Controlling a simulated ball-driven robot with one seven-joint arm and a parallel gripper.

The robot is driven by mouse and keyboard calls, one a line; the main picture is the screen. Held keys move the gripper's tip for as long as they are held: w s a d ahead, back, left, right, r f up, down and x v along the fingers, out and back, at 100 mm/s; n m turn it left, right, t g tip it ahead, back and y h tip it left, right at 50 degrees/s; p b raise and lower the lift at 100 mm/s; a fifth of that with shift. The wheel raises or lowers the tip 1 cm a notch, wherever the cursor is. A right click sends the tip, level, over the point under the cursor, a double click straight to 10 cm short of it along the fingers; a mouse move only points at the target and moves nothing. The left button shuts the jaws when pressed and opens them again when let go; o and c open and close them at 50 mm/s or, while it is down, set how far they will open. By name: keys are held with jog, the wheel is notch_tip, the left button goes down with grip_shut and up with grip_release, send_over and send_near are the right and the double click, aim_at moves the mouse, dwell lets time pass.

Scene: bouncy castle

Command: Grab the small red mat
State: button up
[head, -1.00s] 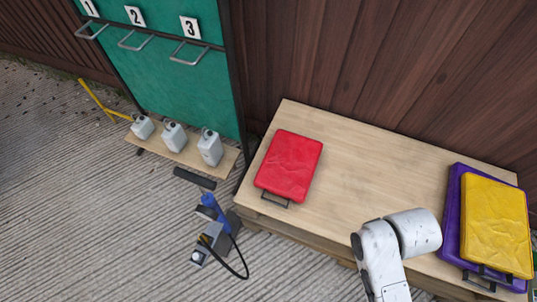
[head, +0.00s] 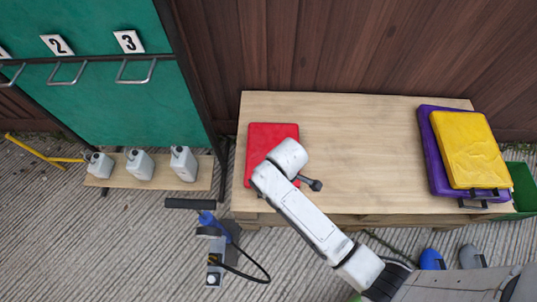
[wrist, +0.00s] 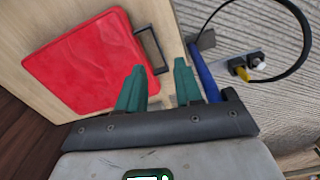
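The small red mat (head: 262,142) lies flat on the left end of the wooden table, partly hidden by my arm in the head view. In the wrist view the red mat (wrist: 88,62) shows nearly whole, with its dark handle (wrist: 152,50) on the side towards the table edge. My gripper (wrist: 160,85) has two green fingers, spread apart with nothing between them. The fingers appear close to the mat's handle side, but I cannot tell the height gap. In the head view the fingers are hidden behind my arm.
The wooden table (head: 365,150) is clear in the middle. A yellow mat (head: 470,150) lies on a purple mat (head: 432,165) at its right end. A blue-handled pump (head: 212,235) with a black hose stands on the floor at left. White jugs (head: 183,163) sit on a low board.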

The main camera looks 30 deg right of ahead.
jog(key=shift+w+a+f+n+b, duration=0.35)
jog(key=shift+w+f+b, duration=0.15)
jog(key=shift+f, duration=1.7)
jog(key=shift+w+a+f+n+b, duration=0.2)
jog(key=shift+w+f+n+b, duration=0.3)
jog(key=shift+f, duration=1.7)
jog(key=shift+w+a+f+n+b, duration=0.3)
jog(key=shift+f+b, duration=0.35)
jog(key=shift+f, duration=1.55)
jog(key=shift+c, duration=0.5)
grip_shut()
